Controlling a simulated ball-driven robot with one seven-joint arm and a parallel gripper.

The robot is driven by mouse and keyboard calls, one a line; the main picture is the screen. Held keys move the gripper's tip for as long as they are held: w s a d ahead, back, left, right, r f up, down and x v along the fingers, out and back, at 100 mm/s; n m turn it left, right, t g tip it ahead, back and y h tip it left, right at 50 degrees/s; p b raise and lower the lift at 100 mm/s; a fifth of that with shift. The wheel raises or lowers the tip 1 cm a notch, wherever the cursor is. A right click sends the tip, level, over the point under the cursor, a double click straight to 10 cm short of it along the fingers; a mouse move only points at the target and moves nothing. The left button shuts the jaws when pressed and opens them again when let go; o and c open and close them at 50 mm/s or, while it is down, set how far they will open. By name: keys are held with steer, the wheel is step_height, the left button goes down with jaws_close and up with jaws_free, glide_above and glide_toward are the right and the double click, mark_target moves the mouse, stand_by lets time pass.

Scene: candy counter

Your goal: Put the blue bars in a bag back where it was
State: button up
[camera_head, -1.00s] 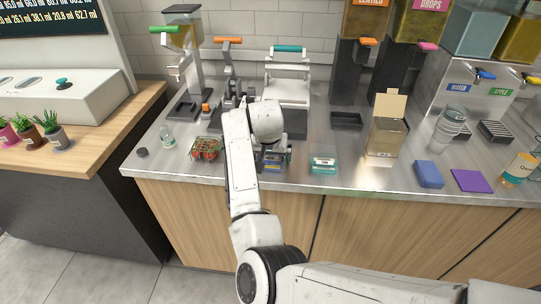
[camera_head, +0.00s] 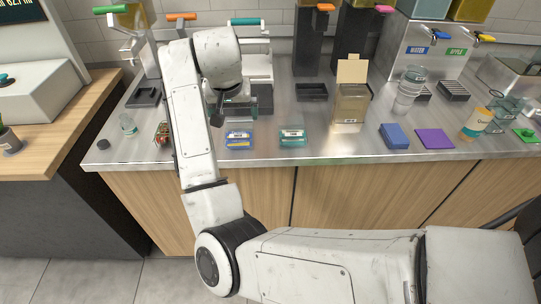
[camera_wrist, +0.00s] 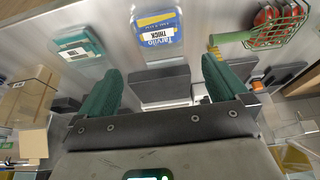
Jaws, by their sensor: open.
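The blue bag of bars (camera_head: 238,139) lies flat near the front of the steel counter, to the left of a teal pack (camera_head: 292,137). In the wrist view the blue bag (camera_wrist: 158,28) shows at the top middle, beyond the fingertips and apart from them. My gripper (camera_wrist: 160,80) is open, with its two green fingers spread and nothing between them. In the head view my gripper (camera_head: 234,113) is above and behind the blue bag, partly hidden by my arm.
A wire basket of red items (camera_wrist: 278,24) stands left of the blue bag, mostly behind my arm in the head view. A cardboard box (camera_head: 350,103), a blue block (camera_head: 394,136) and a purple square (camera_head: 434,139) are to the right.

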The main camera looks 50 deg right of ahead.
steer(key=shift+n+h, duration=0.4)
steer(key=shift+n, duration=0.5)
steer(key=s+f, duration=0.2)
steer(key=f, duration=0.1)
steer(key=s+d+f, duration=0.1)
steer(key=s+f, duration=0.2)
steer(key=shift+s+d, duration=0.15)
steer(key=s+a+f+n+y, duration=0.1)
steer(key=s+a+f+n, duration=0.1)
steer(key=s+a+f, duration=0.3)
steer(key=s+a+f+n+g+y, duration=0.1)
steer(key=s+a+f+n, duration=0.2)
steer(key=s, duration=1)
steer(key=s+a+f+n+y, duration=0.2)
steer(key=s+a+f+n, duration=0.1)
steer(key=s+a+f, duration=0.4)
step_height(320, 180, down, 2)
steer(key=shift+s+a+f+g, duration=0.25)
steer(key=shift+s+g, duration=0.15)
steer(key=shift+s, duration=0.55)
